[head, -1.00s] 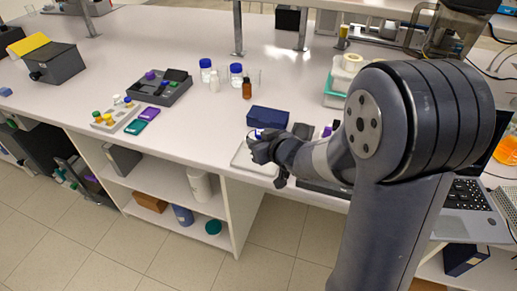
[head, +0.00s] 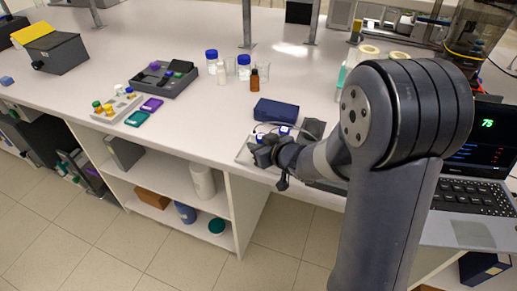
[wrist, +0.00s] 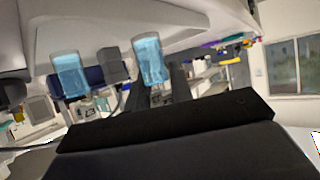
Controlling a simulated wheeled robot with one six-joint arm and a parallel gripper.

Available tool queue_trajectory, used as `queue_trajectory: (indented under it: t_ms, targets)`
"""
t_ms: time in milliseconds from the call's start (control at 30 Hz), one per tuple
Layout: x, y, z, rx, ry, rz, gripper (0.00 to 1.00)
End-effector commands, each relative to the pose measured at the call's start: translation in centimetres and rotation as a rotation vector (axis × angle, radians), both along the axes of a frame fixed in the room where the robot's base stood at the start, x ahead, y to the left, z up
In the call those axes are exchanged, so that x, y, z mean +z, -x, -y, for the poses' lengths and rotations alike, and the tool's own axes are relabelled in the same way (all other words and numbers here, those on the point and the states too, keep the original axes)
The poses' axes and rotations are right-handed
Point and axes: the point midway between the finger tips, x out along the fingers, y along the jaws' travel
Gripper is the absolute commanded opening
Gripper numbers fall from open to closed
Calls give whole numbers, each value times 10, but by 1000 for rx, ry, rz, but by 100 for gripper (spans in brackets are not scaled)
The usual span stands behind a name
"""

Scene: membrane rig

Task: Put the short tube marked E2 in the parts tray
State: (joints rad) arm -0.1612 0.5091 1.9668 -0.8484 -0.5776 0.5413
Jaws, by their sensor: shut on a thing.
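My gripper (head: 264,156) is low over the near edge of a pale tray (head: 243,154) at the bench front. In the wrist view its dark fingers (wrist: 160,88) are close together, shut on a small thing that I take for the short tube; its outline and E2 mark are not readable. Two clear vessels with blue contents show beside the fingers, one on the left (wrist: 70,75) and one just by them (wrist: 149,60). A dark grey compartmented tray (head: 177,93), which looks like the parts tray, stands on the bench to the left, holding purple and dark pieces.
A navy box (head: 276,110) stands behind the pale tray. Blue-capped bottles (head: 212,62) and a brown bottle (head: 255,80) stand farther back. A light rack (head: 113,108) with coloured caps is at left. A laptop (head: 472,185) is at right. Bench between dark tray and box is clear.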

Motion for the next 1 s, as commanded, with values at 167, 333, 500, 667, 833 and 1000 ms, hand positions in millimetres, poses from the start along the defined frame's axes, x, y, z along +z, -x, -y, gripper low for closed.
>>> queue_trajectory:
  t_ms: [167, 333, 500, 667, 833, 1000]
  targets:
    - [-5, 0, 0, 0, 0, 2, 0]
    - [-6, 0, 0, 0, 0, 2, 0]
    - [-8, 0, 0, 0, 0, 2, 26]
    - [-8, 0, 0, 0, 0, 2, 39]
    - [-8, 0, 0, 0, 0, 2, 43]
    - [-5, 0, 0, 0, 0, 2, 43]
